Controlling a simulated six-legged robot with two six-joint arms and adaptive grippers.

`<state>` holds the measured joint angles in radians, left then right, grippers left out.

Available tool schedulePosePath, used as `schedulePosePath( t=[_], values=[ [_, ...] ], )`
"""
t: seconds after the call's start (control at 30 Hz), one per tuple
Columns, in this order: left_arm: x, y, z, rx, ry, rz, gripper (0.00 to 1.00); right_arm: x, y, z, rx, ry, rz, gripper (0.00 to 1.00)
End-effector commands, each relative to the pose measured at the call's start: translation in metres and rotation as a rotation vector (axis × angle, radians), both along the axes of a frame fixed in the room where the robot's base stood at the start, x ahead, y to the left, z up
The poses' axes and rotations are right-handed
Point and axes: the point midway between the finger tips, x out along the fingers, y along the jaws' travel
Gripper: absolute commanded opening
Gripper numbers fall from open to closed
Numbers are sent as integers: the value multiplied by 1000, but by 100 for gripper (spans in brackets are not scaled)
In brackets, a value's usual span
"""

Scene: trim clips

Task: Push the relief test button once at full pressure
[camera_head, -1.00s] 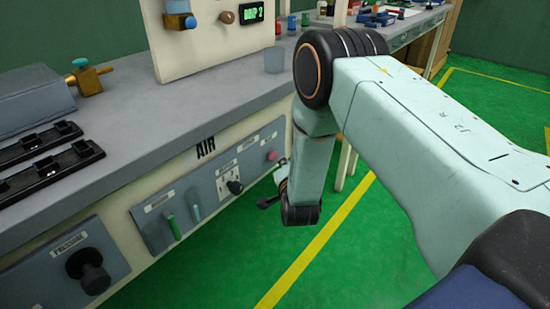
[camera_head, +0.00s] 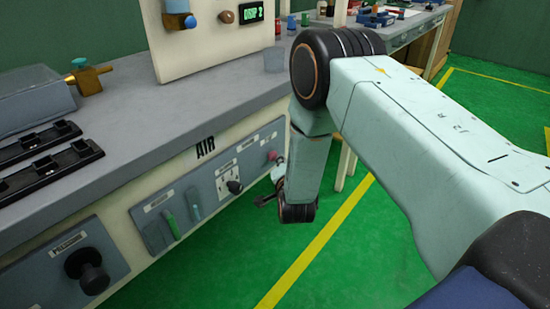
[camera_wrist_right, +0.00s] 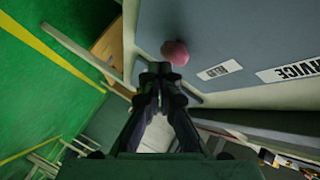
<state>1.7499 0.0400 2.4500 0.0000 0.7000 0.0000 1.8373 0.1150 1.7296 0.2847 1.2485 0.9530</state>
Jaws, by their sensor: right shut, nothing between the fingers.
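A round pink button (camera_head: 271,156) sits at the right end of the grey-blue panel under the bench edge. It shows larger in the right wrist view (camera_wrist_right: 176,52), beside a small white label too small to read surely. My right gripper (camera_wrist_right: 155,76) is shut and empty, its dark fingertips just below and left of the button in that view. Whether the tips touch the button I cannot tell, though a small gap seems to show. In the head view my right gripper (camera_head: 264,201) is partly hidden behind my wrist. My left gripper is not in view.
A larger black knob (camera_head: 90,275) is on the panel at lower left. The bench top (camera_head: 200,105) holds black trays. Green floor is clear at right.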

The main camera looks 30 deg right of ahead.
Motion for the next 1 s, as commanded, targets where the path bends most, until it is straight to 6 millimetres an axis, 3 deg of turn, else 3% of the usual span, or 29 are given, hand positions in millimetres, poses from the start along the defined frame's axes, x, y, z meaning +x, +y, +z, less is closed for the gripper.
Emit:
schedulePosePath(
  t=[1.0],
  values=[
    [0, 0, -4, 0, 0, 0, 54, 9, 4, 0, 0, -1, 1, 0]
  ],
)
